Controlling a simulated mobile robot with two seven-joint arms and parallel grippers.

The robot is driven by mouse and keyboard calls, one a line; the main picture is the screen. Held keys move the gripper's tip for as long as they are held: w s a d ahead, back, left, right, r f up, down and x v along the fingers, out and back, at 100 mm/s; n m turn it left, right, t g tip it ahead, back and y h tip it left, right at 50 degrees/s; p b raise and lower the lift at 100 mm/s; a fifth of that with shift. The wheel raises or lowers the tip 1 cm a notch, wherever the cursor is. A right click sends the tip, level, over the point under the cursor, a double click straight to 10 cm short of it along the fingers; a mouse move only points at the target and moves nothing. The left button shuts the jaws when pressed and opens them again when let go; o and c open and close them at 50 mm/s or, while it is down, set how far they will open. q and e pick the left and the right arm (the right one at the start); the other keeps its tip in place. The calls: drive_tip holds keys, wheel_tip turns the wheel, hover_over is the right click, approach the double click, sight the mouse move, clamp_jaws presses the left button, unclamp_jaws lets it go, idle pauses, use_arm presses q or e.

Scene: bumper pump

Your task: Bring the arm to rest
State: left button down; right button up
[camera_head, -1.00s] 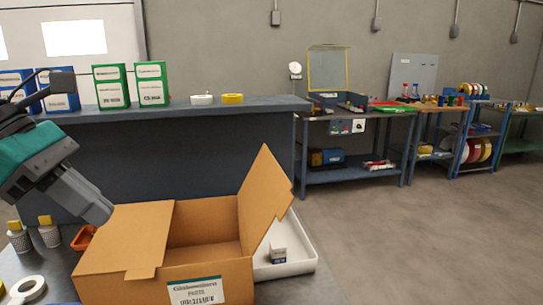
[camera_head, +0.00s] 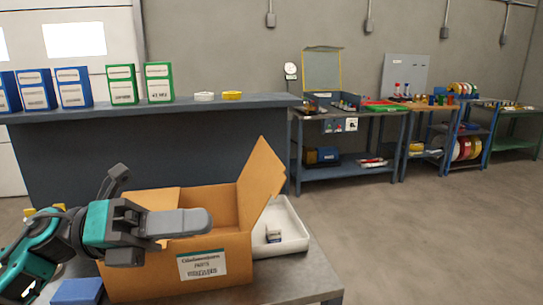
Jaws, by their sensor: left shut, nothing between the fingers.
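My left gripper (camera_head: 183,222) is shut and empty. It comes in from the left and points right, in front of the open cardboard box (camera_head: 212,260) and overlapping part of it in the picture. I cannot tell whether it touches the box. The box stands with its flaps up on the grey table (camera_head: 318,276) and has a white label on its front. My right gripper does not show.
A white tray (camera_head: 290,243) with a small box (camera_head: 273,233) is right of the carton. A blue object (camera_head: 77,291) lies at the front left. A shelf (camera_head: 225,103) with blue and green boxes stands behind. Open floor lies to the right.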

use_arm(q)
drive_tip(key=w+a+f+n+t+y, duration=0.3)
drive_tip(key=f+n+t, duration=0.55)
drive_tip(key=n, duration=0.65)
drive_tip(key=w+a+f+n+t+y, duration=0.25)
drive_tip(key=f+n+t+y, duration=0.5)
drive_tip(key=n, duration=0.65)
drive_tip(key=s+f+n+g+y, duration=0.1)
drive_tip(key=s+f+n, duration=0.3)
drive_tip(key=f, duration=0.4)
drive_tip(key=s+a+f+n+g+y, duration=0.1)
drive_tip(key=s+f+n+g+y, duration=0.1)
drive_tip(key=f, duration=0.7)
drive_tip(key=s+a+f+n+g+y, duration=0.1)
drive_tip(key=s+f+n+g+y, duration=0.1)
drive_tip(key=s+f+n+y, duration=0.2)
drive_tip(key=s+f+n, duration=0.3)
drive_tip(key=s+f, duration=0.1)
drive_tip(key=f, duration=0.1)
drive_tip(key=shift+s, duration=0.15)
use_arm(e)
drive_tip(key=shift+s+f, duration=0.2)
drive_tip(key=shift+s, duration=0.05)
